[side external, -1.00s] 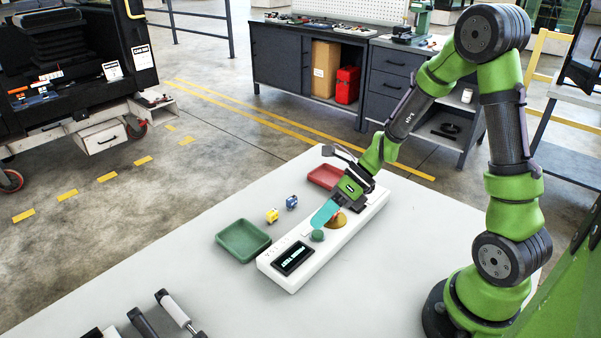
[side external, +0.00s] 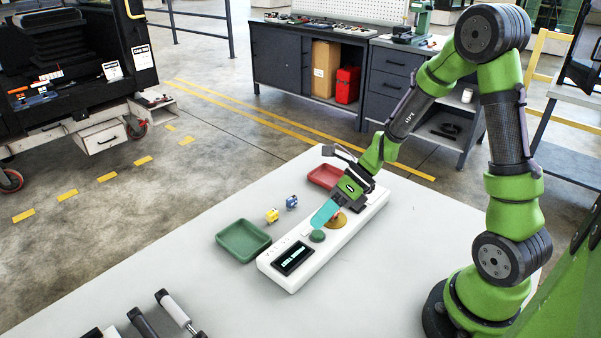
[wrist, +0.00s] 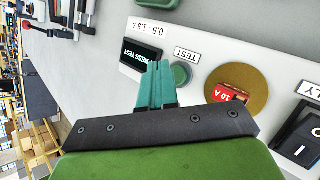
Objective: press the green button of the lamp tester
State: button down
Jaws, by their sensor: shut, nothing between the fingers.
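The lamp tester (side external: 345,246) is a long white box lying on the pale table. Its round green button (side external: 317,236) sits between the dark display and a brass disc; the wrist view shows the button (wrist: 181,75) beside a TEST label. My gripper (side external: 314,224) is shut and empty, its teal fingers pointing down toward the button. The display (wrist: 142,58) reads PRESS TEST, partly cut off by the fingers.
A red part marked 10 A (wrist: 230,94) lies on the brass disc (wrist: 252,88). A dark rocker switch (wrist: 302,134) is at the tester's other end. A green tray (side external: 243,241), a red tray (side external: 323,177), and small yellow (side external: 272,215) and blue (side external: 292,202) pieces are nearby.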

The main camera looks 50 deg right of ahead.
aim_at(322, 231)
jog(key=shift+f, duration=0.1)
dwell(0.5)
jog(key=shift+f, duration=0.35)
jog(key=shift+f, duration=0.5)
dwell(0.7)
jog(key=shift+r, duration=0.95)
jog(key=shift+r, duration=0.1)
jog(key=shift+r, duration=2.4)
